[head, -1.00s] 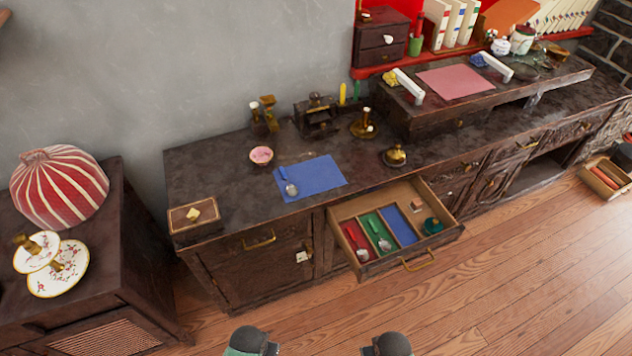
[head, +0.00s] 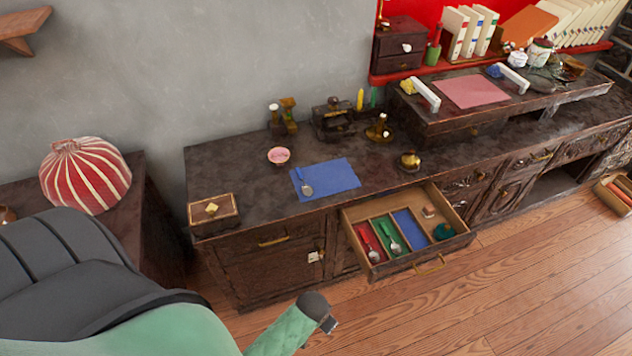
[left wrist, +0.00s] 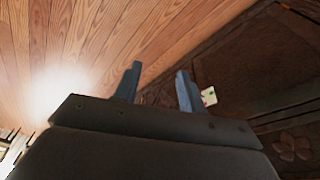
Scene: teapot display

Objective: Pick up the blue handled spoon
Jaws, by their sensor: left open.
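The blue handled spoon (head: 306,188) lies on a blue cloth (head: 335,176) on the dark cabinet top. Its silver bowl points toward the front edge, and its handle blends into the cloth. My left arm reaches in from the left, with its end low in front of the cabinet, well apart from the spoon. In the left wrist view my left gripper (left wrist: 158,70) is open and empty, its two fingers over the wood floor and cabinet front. The spoon is not in that view. My right gripper is not in view.
An open drawer (head: 430,262) juts out below the cloth. A red spoon (head: 367,244) and a green spoon (head: 391,240) lie in its red and green compartments; the blue compartment (head: 410,228) is empty. A pink bowl (head: 279,156) and a wooden box (head: 213,213) stand near the cloth.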

